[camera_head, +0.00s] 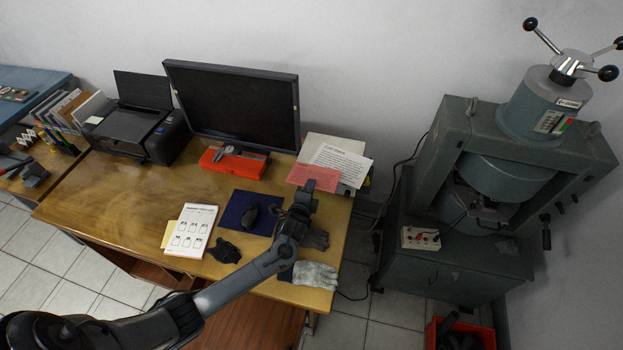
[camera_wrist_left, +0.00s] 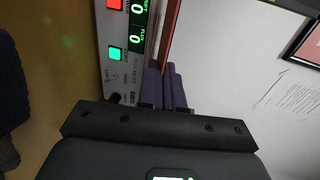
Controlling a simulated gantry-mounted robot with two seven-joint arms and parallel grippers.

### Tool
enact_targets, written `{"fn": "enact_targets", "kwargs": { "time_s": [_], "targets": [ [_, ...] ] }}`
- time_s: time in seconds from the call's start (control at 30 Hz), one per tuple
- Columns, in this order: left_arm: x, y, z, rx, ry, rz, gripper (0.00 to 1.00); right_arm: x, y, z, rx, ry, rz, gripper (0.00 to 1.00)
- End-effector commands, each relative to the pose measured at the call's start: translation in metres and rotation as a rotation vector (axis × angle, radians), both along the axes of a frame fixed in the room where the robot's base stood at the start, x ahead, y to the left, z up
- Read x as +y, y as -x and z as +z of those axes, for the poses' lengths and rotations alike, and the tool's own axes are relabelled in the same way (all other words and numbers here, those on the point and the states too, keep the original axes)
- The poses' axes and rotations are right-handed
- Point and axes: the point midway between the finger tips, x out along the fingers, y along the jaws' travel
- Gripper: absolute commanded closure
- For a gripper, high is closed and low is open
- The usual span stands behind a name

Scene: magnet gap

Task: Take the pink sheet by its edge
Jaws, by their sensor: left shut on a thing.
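The pink sheet (camera_head: 314,175) is at the right end of the desk in the head view, beside a white printed sheet (camera_head: 342,163) on a pale box. In the left wrist view it shows nearly edge-on as a thin reddish strip (camera_wrist_left: 169,32). My left gripper (camera_head: 309,187) is at the sheet's near edge. Its purple fingers (camera_wrist_left: 165,88) are shut on the sheet, with the strip running away from their tips. The exact grip on the edge is hard to see. My right gripper is in neither view.
A meter panel (camera_wrist_left: 125,55) with green digits stands close beside the fingers. A large magnet machine (camera_head: 500,170) stands right.

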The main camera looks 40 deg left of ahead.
Motion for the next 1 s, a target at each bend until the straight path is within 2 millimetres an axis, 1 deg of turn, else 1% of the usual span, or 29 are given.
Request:
{"fn": "enact_targets", "kwargs": {
  "time_s": [0.03, 0.4, 0.6, 0.8, 1.0],
  "targets": [
    [-0.003, 0.007, 0.010, 0.002, 0.001, 0.000, 1.00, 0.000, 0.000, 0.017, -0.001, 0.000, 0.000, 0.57],
    [-0.024, 0.054, 0.029, 0.001, 0.002, 0.000, 1.00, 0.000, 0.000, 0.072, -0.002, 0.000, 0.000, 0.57],
    [-0.035, 0.080, 0.038, 0.000, 0.002, -0.002, 1.00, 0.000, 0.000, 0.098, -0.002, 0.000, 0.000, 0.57],
    [-0.043, 0.098, 0.043, -0.001, 0.001, -0.001, 1.00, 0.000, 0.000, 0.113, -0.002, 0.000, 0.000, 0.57],
    [-0.046, 0.103, 0.042, -0.001, 0.000, 0.000, 1.00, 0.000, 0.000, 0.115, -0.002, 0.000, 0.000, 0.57]
  ]
}}
